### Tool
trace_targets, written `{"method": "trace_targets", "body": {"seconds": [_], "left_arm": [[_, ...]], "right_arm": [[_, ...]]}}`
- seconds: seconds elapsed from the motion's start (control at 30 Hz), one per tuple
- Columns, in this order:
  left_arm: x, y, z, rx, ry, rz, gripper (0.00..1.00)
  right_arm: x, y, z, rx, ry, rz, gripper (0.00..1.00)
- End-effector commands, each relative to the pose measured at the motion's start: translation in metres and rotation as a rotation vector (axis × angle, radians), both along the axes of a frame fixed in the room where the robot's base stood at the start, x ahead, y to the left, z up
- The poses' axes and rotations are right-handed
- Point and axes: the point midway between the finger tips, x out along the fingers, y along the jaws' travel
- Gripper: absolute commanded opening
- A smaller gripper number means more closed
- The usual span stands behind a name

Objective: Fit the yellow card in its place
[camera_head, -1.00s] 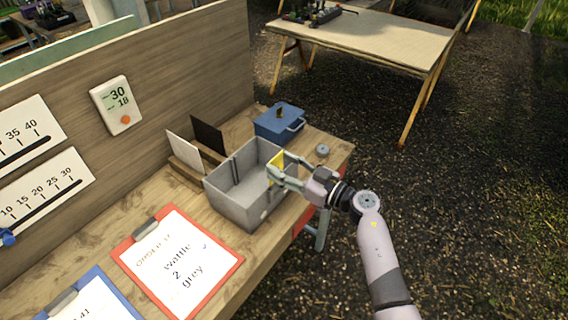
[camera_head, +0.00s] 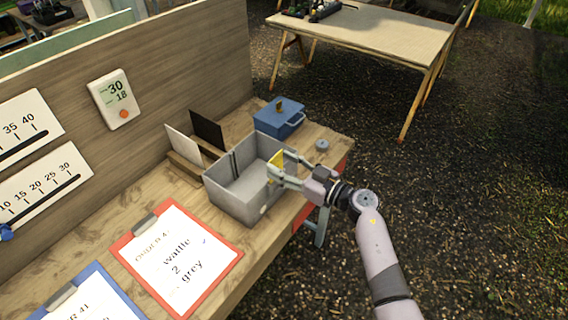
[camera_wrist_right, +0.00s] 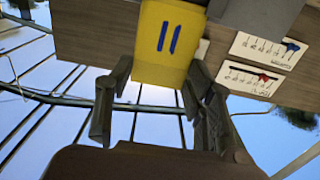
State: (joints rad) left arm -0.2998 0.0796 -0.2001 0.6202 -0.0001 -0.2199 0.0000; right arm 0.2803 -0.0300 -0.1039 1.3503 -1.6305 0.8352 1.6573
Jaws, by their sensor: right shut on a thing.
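The yellow card (camera_head: 277,160) is in my right gripper (camera_head: 281,167), at the right wall of the grey bin (camera_head: 226,200). In the right wrist view the yellow card (camera_wrist_right: 168,45) shows two blue strokes and stands between the fingers of the gripper (camera_wrist_right: 160,95), which is shut on it. The bin is open at the top, with two compartments and a slim divider. I cannot tell whether the card touches the bin. A white card (camera_head: 182,145) and a black card (camera_head: 207,130) stand in a wooden holder (camera_head: 186,166) behind the bin. My left gripper is not in view.
A blue lidded box (camera_head: 277,121) stands right of the holder, with a small grey disc (camera_head: 322,145) near the table's right end. A red clipboard (camera_head: 222,265) reads "wattle 2 grey". A blue clipboard (camera_head: 128,311) lies further left. A wooden panel (camera_head: 160,85) stands behind.

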Motion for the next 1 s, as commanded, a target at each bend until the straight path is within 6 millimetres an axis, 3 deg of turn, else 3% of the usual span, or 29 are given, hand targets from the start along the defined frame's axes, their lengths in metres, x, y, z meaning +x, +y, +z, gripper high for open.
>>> {"method": "trace_targets", "body": {"seconds": [1.0], "left_arm": [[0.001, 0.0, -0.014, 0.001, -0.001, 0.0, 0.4]], "right_arm": [[0.0, 0.0, -0.026, 0.001, 0.0, 0.0, 0.38]]}}
